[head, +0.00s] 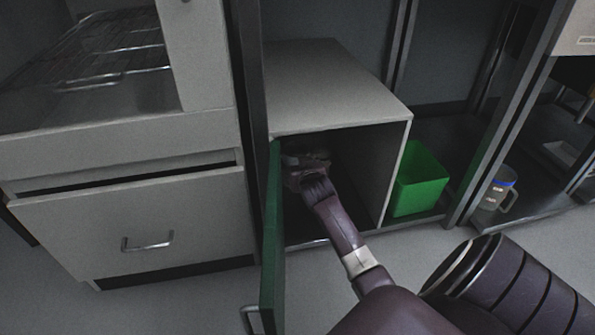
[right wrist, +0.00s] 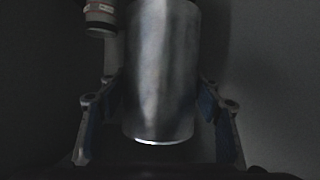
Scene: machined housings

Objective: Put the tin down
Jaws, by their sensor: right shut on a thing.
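The tin (right wrist: 160,70) is a plain grey metal cylinder in the right wrist view, with a bright rim at its lower end. My right gripper (right wrist: 163,105) is shut on it, one blue-padded finger on each side. In the head view my right gripper (head: 303,174) is inside the dark opening of a grey box-shaped cabinet (head: 335,85). The tin is too dark to make out there, and I cannot tell whether it touches the cabinet floor. My left gripper is not in view.
The cabinet's green door (head: 271,235) stands open just left of my right arm. A green bin (head: 420,180) stands right of the cabinet, and a clear jug with a blue rim (head: 496,190) farther right. A grey drawer (head: 140,220) is at the left, slightly open.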

